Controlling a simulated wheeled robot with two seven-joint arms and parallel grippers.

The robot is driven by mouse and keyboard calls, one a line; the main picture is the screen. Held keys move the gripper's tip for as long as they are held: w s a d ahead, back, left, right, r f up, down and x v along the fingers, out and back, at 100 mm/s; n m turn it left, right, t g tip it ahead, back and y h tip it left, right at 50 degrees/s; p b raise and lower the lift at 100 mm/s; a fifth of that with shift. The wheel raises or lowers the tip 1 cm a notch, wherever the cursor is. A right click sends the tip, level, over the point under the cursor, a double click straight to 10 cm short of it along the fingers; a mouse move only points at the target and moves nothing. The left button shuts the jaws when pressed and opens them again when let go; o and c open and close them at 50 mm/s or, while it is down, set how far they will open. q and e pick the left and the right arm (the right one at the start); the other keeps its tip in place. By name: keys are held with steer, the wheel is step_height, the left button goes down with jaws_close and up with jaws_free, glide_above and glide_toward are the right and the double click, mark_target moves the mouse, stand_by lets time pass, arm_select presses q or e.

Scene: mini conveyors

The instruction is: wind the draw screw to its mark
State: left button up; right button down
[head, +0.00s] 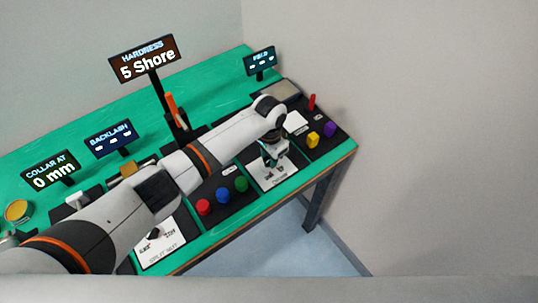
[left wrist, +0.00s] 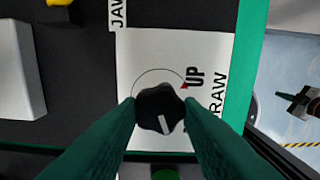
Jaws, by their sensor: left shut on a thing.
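The draw screw is a black lobed knob (left wrist: 158,104) on a white panel, seen in the left wrist view. A white pointer line on it points down in that picture. A thin arc with a red arrowhead (left wrist: 184,86) runs around the knob's upper side, beside the word UP. My left gripper (left wrist: 160,112) has its two green fingers shut on the knob from both sides. In the head view my left gripper (head: 270,160) is over the white panel (head: 283,176) near the front edge of the bench, and it hides the knob. My right gripper is not in view.
Red, blue and green buttons (head: 222,196) stand left of the panel. Yellow (head: 313,139) and purple (head: 330,129) blocks stand to its right. The hardness sign (head: 146,60) reads 5 Shore. The collar sign (head: 53,175) reads 0 mm. My left arm crosses over the bench.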

mark_target(269, 159)
arm_select(q)
steer(key=shift+r, duration=0.1)
steer(key=o, duration=1)
steer(key=shift+c, duration=0.2)
step_height(269, 159, up, 12)
steer(key=b, duration=0.2)
